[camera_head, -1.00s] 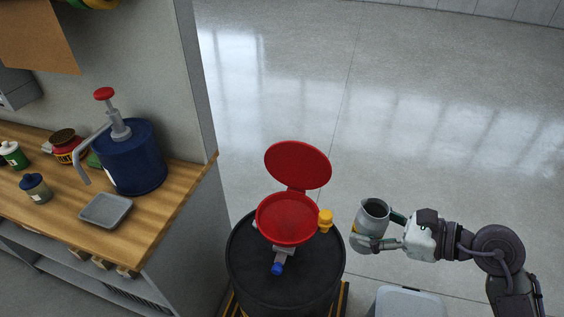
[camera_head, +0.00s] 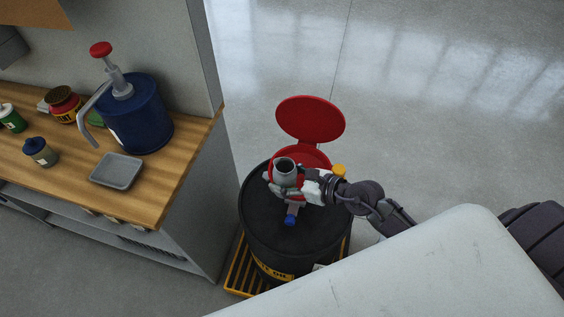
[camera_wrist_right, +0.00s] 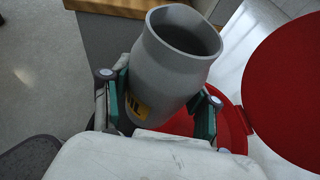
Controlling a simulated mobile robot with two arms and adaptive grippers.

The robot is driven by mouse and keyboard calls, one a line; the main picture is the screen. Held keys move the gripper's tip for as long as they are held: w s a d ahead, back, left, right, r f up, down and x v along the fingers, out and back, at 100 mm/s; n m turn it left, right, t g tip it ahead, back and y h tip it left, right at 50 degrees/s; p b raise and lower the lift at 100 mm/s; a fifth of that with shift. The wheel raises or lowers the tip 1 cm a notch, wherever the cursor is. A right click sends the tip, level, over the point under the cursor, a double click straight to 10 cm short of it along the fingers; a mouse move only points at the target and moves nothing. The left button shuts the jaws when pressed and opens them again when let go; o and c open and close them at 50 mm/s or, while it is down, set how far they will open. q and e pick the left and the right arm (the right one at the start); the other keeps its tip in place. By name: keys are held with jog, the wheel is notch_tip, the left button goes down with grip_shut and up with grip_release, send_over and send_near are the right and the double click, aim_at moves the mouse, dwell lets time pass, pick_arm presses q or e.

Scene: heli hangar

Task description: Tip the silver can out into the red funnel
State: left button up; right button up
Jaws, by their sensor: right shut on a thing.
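The silver can (camera_head: 285,172) is held by my right gripper (camera_head: 294,188), over the red funnel (camera_head: 316,157). In the right wrist view the can (camera_wrist_right: 172,68) stands between the two green-padded fingers (camera_wrist_right: 160,108), its open mouth up and leaning slightly. A yellow label shows low on it. The funnel's bowl (camera_wrist_right: 232,125) is partly hidden behind the can and fingers. The funnel's round red lid (camera_head: 311,119) stands open behind the bowl. The funnel sits on a black drum (camera_head: 264,225). My left gripper is not in view.
The drum stands on a yellow slatted pallet (camera_head: 240,270). A wooden workbench (camera_head: 150,195) at the left holds a blue pump container (camera_head: 140,120), a grey tray (camera_head: 117,170) and several small containers. Grey floor lies open behind the drum.

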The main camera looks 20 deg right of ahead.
jog(key=shift+a+f, duration=0.15)
jog(key=shift+a, duration=0.05)
jog(key=shift+d, duration=0.1)
jog(key=shift+w, duration=0.1)
